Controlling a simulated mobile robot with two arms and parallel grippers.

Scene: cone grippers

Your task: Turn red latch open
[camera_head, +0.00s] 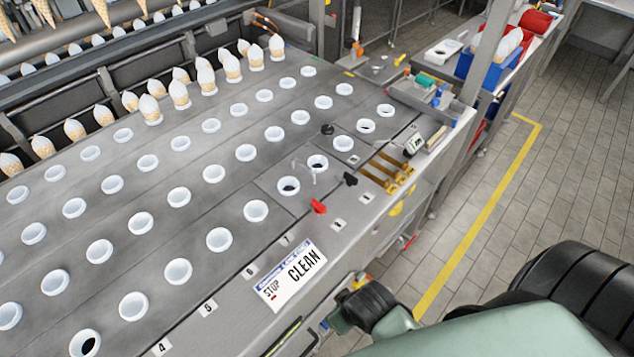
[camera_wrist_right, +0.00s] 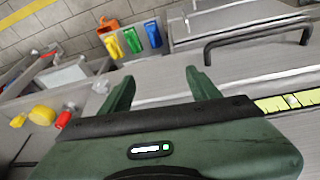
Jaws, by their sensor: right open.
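The red latch (camera_head: 319,207) is a small red piece on the metal deck near its front edge, just behind the CLEAN sign. Its exact turn is too small to tell. My right arm comes in from the lower right of the head view, its dark and green end low in front of the machine, apart from the latch. In the right wrist view my right gripper (camera_wrist_right: 158,88) is open, with nothing between its green fingers. A small red part (camera_wrist_right: 63,120) shows at the left there; I cannot tell if it is the latch. My left gripper is not in view.
A white CLEAN sign (camera_head: 291,276) lies along the deck edge. A black latch-like piece (camera_head: 350,179) and brass parts (camera_head: 388,173) are farther right. Rows of white cups fill the deck. A dark bar handle (camera_wrist_right: 258,38) shows in the wrist view. Tiled floor on the right is clear.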

